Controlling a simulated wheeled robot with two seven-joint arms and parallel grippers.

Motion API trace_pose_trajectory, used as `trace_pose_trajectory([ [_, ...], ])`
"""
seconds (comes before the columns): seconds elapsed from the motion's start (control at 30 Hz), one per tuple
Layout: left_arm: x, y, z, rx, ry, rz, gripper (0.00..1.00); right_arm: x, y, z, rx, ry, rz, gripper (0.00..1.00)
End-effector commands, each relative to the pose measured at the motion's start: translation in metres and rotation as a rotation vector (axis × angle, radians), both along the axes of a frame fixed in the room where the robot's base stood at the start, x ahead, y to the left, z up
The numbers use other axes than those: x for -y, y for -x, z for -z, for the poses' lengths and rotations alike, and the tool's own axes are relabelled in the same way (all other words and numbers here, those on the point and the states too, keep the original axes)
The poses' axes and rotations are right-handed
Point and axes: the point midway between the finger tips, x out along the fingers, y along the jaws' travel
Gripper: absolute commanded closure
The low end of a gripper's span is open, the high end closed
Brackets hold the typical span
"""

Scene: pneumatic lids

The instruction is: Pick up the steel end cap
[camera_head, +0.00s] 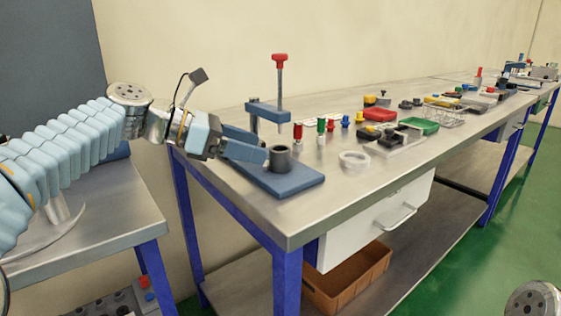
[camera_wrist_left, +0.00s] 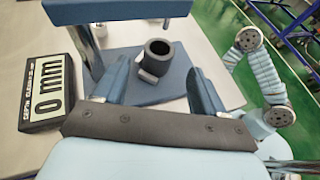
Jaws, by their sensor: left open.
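My left gripper (camera_head: 262,151) is open and empty at the blue press stand. In the left wrist view its two blue fingers (camera_wrist_left: 160,76) are spread, pointing toward a dark hollow cylinder (camera_wrist_left: 153,66). The cylinder (camera_head: 280,166) stands upright on the stand's blue base plate (camera_head: 298,184), just past the fingertips. I cannot pick out the steel end cap for certain; a small light block (camera_wrist_left: 146,76) shows beside the cylinder's foot, partly behind the left finger. My right gripper is not in view.
The press's blue crossbar (camera_head: 268,111) and red-topped rod (camera_head: 280,75) rise behind the cylinder. A display reading "0 mm" (camera_wrist_left: 48,92) stands left in the wrist view. A pale ring (camera_head: 354,158), red and green trays and small parts lie further right on the bench (camera_head: 340,190).

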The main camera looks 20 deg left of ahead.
Motion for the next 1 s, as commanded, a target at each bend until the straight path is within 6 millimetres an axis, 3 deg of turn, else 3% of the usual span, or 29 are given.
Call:
trace_pose_trajectory([
  [0.33, 0.037, -0.024, 0.018, -0.003, 0.0, 0.001, 0.29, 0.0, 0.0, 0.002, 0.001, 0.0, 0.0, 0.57],
  [0.63, 0.041, -0.026, 0.019, -0.001, 0.001, -0.002, 0.3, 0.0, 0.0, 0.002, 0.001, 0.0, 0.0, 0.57],
  [1.0, 0.041, -0.026, 0.019, 0.0, 0.0, -0.001, 0.87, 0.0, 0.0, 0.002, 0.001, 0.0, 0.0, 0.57],
])
